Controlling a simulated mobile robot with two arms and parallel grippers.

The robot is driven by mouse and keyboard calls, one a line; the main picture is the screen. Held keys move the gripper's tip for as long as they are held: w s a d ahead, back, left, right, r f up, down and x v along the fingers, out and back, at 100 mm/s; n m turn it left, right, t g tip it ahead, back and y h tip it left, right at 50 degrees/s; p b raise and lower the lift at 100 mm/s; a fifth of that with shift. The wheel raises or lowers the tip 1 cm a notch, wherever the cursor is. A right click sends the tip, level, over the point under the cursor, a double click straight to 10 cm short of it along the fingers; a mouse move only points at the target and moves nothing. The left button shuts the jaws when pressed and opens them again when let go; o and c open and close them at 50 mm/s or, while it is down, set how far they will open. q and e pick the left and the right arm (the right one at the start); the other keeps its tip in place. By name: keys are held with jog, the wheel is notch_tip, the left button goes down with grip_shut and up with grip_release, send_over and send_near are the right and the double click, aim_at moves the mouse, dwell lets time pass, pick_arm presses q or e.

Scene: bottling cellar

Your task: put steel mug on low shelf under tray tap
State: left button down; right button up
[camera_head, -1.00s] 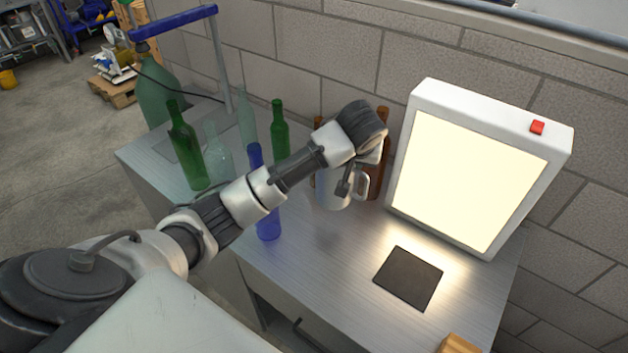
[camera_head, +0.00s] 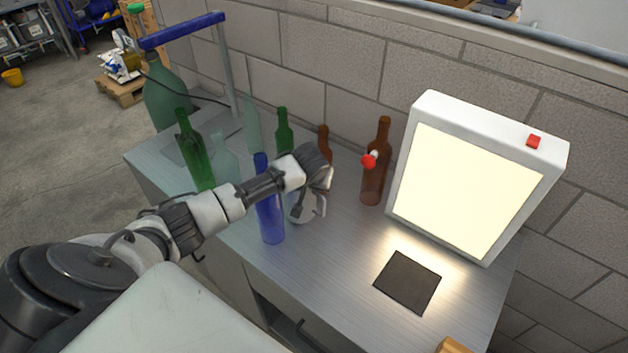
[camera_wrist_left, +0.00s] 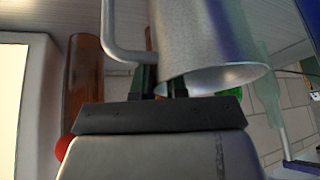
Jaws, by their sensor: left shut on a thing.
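A steel mug (camera_head: 303,213) is held just above the metal table, behind and right of a blue bottle. My left gripper (camera_head: 299,205) is shut on it. In the left wrist view the mug (camera_wrist_left: 205,35) fills the upper middle, with its curved handle at its left, and the dark fingers of my left gripper (camera_wrist_left: 163,84) close on its wall near the handle. Its rim faces the lower right there. I cannot make out a low shelf or a tray tap in these frames. My right gripper is not in view.
Blue (camera_head: 269,217), green (camera_head: 194,152) and brown (camera_head: 374,172) bottles stand on the table (camera_head: 338,262) around the mug. A lit white panel (camera_head: 467,190) stands at right. A dark square plate (camera_head: 408,282) lies before it. The table's middle is clear.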

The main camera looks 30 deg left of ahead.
pick_arm(q)
jog(key=shift+f, duration=0.1)
jog(key=c, duration=1.1)
grip_release()
jog(key=shift+c, duration=0.2)
